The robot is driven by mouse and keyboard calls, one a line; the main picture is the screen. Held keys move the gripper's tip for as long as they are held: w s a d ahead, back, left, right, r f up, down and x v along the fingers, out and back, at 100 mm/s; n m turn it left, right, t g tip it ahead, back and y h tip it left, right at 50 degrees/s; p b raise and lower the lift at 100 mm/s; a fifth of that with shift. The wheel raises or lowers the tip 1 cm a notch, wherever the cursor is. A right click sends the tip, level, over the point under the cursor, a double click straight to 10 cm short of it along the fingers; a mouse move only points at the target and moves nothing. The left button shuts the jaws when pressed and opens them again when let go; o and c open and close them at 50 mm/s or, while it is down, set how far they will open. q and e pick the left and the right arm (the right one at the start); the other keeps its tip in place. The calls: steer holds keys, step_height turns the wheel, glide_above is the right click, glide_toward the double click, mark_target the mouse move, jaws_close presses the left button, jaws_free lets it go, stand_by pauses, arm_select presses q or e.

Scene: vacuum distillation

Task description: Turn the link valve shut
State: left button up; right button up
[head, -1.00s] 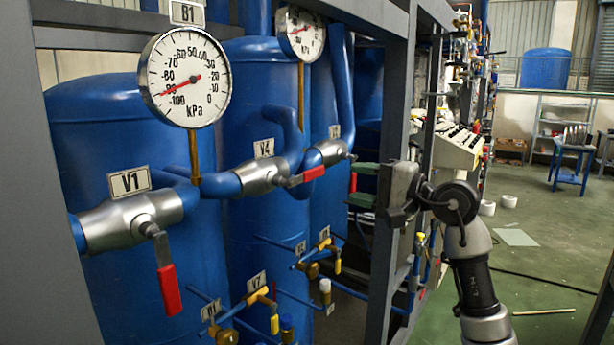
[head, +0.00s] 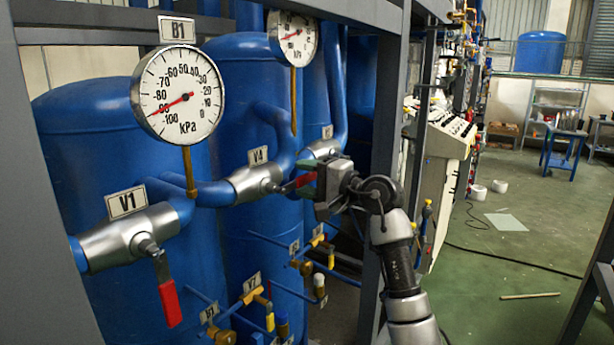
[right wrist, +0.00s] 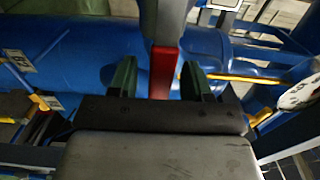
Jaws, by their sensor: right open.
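The valve labelled V4 (head: 250,185) is a silver body on the blue pipe between the tanks; I take it as the link valve. Its red lever (head: 304,180) points right, roughly along the pipe. My right gripper (head: 307,178) is at the lever, its green fingers on either side. In the right wrist view the red lever (right wrist: 163,72) lies between the two open fingers (right wrist: 160,80), with gaps on both sides. The gripper partly hides the lever in the head view. My left gripper is not in view.
Valve V1 (head: 130,238) with a hanging red lever is at the left. Gauge B1 (head: 178,95) and a second gauge (head: 293,38) stand above the pipe. A grey frame post (head: 388,110) is close behind my right arm. Small valves (head: 255,300) sit below.

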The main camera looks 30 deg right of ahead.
jaws_close()
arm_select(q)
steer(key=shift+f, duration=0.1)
arm_select(e)
steer(key=shift+f, duration=0.1)
